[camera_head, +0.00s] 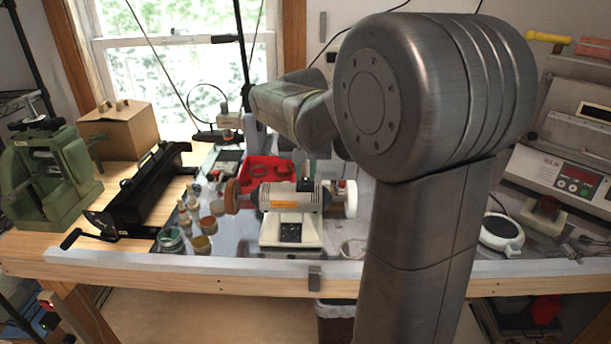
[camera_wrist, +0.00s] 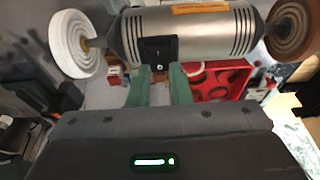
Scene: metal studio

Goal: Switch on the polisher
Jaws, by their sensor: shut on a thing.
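The polisher (camera_head: 280,197) stands on the bench in the head view, a silver motor on a pale base with a brown wheel (camera_head: 232,197) at left and a white wheel (camera_head: 350,199) at right. In the wrist view its motor (camera_wrist: 212,30) shows with the wheels swapped in side. A black switch block (camera_wrist: 158,51) sits against the motor. My gripper (camera_wrist: 160,70) has its two green fingers at the block's lower edge, shut on it with a narrow gap between them. In the head view the fingertips are too small to make out clearly.
A red tray (camera_head: 262,168) lies behind the polisher. Several small bottles and jars (camera_head: 190,215) stand to its left. A black metal tool (camera_head: 140,193) and a green machine (camera_head: 45,170) are farther left. A white round device (camera_head: 501,232) lies at right.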

